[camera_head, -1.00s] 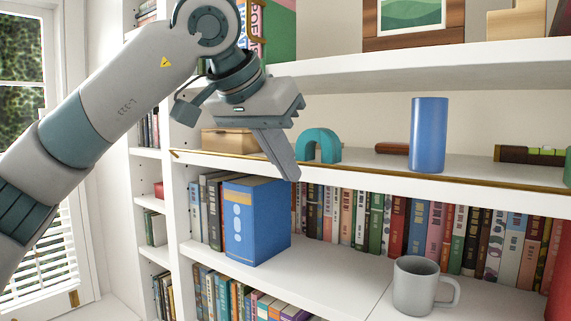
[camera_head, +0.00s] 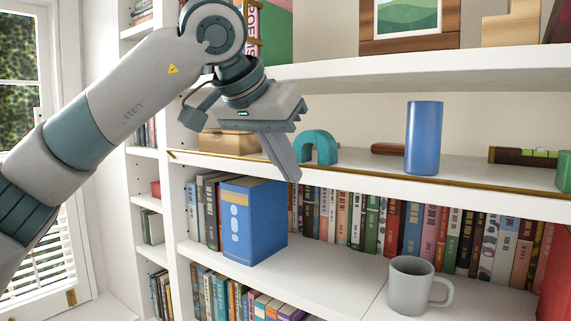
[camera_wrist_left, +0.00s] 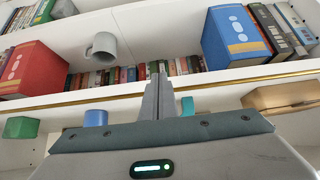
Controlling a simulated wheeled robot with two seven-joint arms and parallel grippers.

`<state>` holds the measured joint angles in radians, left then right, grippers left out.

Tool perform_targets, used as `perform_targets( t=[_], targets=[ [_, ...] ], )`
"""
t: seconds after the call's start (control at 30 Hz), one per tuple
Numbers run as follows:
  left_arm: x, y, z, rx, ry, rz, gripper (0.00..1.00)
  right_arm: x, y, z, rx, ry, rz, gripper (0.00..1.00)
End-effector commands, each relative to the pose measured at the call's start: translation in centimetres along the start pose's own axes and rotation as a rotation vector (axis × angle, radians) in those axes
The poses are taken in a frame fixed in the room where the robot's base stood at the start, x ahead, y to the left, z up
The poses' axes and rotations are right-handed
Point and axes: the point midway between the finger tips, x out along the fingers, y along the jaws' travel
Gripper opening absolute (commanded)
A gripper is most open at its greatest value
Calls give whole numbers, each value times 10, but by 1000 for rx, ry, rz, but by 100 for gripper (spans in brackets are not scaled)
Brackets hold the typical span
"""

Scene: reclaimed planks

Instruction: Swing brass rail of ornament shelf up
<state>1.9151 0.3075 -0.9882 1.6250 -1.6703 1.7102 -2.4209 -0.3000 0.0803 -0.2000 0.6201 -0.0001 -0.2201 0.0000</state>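The brass rail (camera_head: 440,181) is a thin golden bar along the front edge of the white ornament shelf (camera_head: 470,168). It lies low, near the shelf board, in front of the ornaments. In the left wrist view the rail (camera_wrist_left: 80,101) crosses behind my fingers. My left gripper (camera_head: 290,172) points downward at the left part of the rail, its fingertips overlapping the rail and shelf edge. In the left wrist view the gripper (camera_wrist_left: 160,85) has its two fingers together, with nothing seen between them. I cannot tell whether they touch the rail. My right gripper is not in view.
A blue cylinder (camera_head: 424,138), a teal arch (camera_head: 318,146) and a tan box (camera_head: 228,141) stand on the ornament shelf. Below are a blue box file (camera_head: 254,222), a row of books and a grey mug (camera_head: 411,287). A thick white shelf (camera_head: 400,67) is above.

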Motion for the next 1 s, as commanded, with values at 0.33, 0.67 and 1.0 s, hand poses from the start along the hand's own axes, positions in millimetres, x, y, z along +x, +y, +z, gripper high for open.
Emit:
perform_targets(
  t=[0.33,0.67,1.0],
  targets=[
    [4,0,-5,-1,1,1,0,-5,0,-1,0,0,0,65],
    [7,0,-10,-2,2,0,0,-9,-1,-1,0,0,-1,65],
    [11,0,-14,-1,1,0,0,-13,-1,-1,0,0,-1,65]
  ],
)
